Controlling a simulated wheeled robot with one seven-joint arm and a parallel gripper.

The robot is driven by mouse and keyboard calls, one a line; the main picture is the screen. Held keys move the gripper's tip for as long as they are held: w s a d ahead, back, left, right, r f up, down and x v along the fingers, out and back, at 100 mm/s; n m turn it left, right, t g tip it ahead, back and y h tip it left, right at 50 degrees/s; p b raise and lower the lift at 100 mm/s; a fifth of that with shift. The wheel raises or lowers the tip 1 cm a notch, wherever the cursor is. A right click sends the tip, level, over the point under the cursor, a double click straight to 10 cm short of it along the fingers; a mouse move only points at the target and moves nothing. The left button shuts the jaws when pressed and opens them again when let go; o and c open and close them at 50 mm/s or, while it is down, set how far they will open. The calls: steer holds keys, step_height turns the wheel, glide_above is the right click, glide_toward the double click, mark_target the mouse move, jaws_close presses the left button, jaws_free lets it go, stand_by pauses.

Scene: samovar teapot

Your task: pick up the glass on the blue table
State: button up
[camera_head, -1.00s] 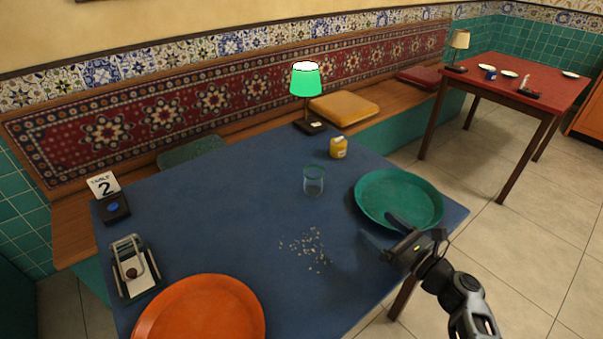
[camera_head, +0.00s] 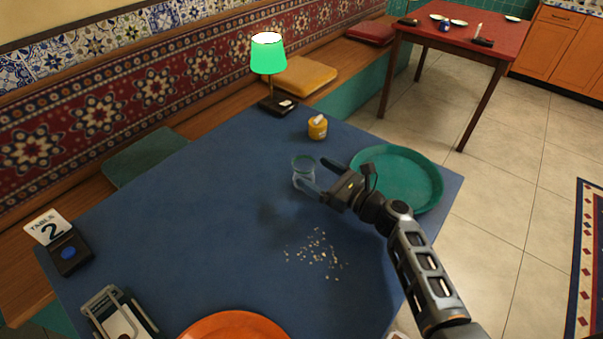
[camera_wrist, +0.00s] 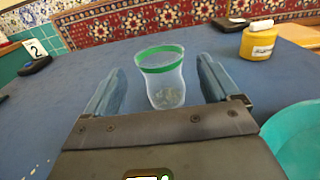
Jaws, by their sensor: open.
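The glass (camera_head: 303,172) stands upright on the blue table (camera_head: 200,220), near its middle. In the wrist view the glass (camera_wrist: 163,80) is clear with a green band at the rim, and something pale shows at its bottom. My gripper (camera_head: 314,178) is open and low over the table, its fingers pointing left at the glass. In the wrist view my gripper (camera_wrist: 160,85) has one finger to each side of the glass, which appears between or just beyond the fingertips. I cannot tell whether either finger touches it.
A green tray (camera_head: 425,180) lies right of the glass, under my arm. A yellow jar (camera_head: 317,127) and a green lamp (camera_head: 268,55) stand behind. Pale crumbs (camera_head: 315,253) lie in front. An orange tray (camera_head: 235,325) and table sign (camera_head: 58,240) are nearer. The table's left middle is clear.

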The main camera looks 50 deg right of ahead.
mark_target(304, 166)
steer(key=w, duration=0.5)
steer(key=shift+p, duration=0.35)
steer(key=shift+c, duration=0.2)
steer(key=shift+s, duration=0.1)
steer(key=c, duration=1.1)
steer(key=shift+o, duration=0.2)
